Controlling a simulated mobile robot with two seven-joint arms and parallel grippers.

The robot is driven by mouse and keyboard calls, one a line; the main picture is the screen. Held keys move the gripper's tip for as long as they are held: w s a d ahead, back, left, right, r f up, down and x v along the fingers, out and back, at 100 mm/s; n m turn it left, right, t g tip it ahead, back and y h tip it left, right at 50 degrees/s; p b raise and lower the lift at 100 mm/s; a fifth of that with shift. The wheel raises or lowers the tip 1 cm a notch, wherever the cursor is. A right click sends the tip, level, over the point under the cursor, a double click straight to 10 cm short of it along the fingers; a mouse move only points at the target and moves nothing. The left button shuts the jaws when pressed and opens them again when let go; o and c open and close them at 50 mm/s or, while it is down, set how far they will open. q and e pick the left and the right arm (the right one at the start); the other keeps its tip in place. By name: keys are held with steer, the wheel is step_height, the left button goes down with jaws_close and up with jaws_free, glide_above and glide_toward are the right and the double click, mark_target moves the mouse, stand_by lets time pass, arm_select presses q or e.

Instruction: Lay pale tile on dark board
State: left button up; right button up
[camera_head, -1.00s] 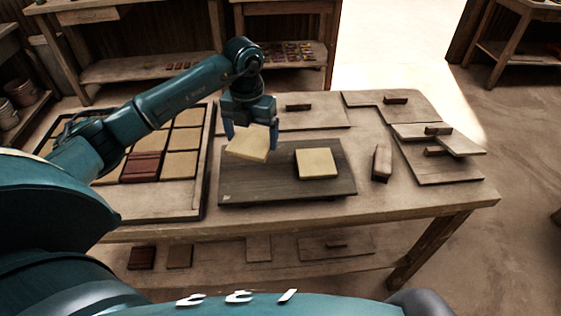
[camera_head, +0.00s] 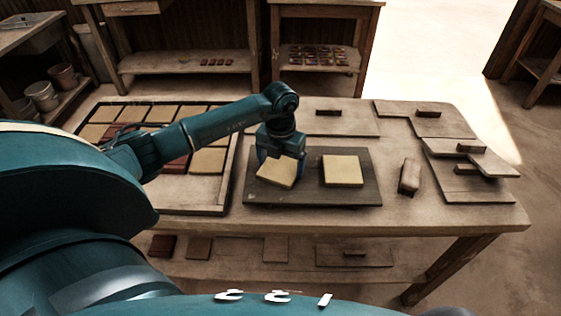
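The dark board (camera_head: 315,194) lies flat on the worktable. One pale tile (camera_head: 343,170) lies flat on its right half. My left gripper (camera_head: 280,158) is over the board's left half, shut on a second pale tile (camera_head: 276,173). This tile is turned relative to the board and sits at or just above its surface; I cannot tell whether it touches. A gap of dark board shows between the two tiles. My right gripper is not in view.
A wooden tray (camera_head: 190,196) of pale and red-brown tiles stands left of the board, partly behind my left arm. A wooden block (camera_head: 409,176) stands right of the board. Several handled boards (camera_head: 472,182) lie at the table's back and right.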

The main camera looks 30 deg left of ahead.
arm_select(q)
steer(key=shift+o, duration=1.3)
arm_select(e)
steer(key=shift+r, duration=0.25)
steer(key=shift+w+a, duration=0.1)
